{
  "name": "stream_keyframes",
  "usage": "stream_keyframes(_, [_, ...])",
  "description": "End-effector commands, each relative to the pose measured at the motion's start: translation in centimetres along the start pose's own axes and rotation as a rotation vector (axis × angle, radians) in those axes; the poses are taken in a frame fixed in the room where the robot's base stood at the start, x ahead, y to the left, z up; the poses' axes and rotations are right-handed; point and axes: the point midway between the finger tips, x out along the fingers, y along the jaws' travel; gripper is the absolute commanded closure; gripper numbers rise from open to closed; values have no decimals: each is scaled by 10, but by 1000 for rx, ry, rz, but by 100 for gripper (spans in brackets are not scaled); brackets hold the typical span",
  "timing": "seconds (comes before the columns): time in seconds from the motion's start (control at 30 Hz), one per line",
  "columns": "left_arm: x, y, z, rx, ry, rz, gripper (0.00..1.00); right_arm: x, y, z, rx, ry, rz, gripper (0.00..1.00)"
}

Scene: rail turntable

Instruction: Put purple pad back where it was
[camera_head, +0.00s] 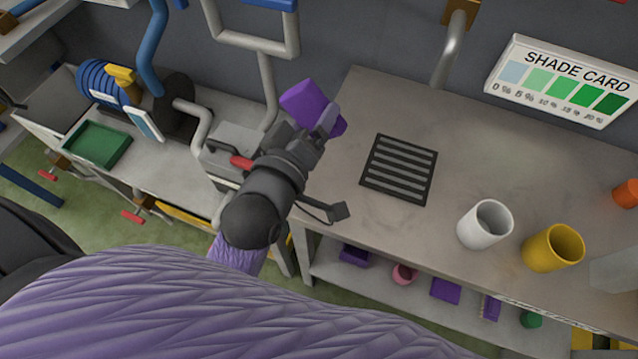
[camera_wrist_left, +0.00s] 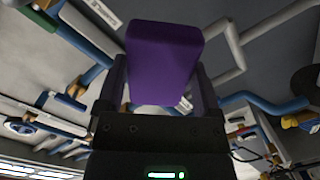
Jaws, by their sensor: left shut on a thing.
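The purple pad (camera_head: 306,103) is a flat purple block held up in my left gripper (camera_head: 318,128). In the left wrist view the purple pad (camera_wrist_left: 163,62) stands between the two dark fingers of the left gripper (camera_wrist_left: 160,100), which is shut on it. In the head view the gripper is above the left end of the grey worktable (camera_head: 375,92), to the left of a dark slotted grate. The fingers and wrist hide part of the pad. My right gripper is not in view.
The slotted grate (camera_head: 399,169), a white cup (camera_head: 485,225) and a yellow cup (camera_head: 553,248) are on the table. A shade card (camera_head: 562,82) stands behind. Several small items, including a purple block (camera_head: 446,290), lie on the lower shelf. A green tray (camera_head: 97,144) sits on the left bench.

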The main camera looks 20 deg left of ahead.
Motion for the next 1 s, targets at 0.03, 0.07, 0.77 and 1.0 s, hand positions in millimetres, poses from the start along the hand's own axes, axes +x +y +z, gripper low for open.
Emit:
stream_keyframes(0.03, [4, 5, 3, 4, -40, -9, 63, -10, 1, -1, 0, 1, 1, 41])
stream_keyframes(0.07, [6, 5, 7, 6, -68, -16, 63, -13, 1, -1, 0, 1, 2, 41])
stream_keyframes(0.77, [-1, 5, 67, 479, -1230, -505, 63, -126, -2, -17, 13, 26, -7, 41])
stream_keyframes(1.0, [-19, -26, 72, 622, -1382, -596, 63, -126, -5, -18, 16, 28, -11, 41])
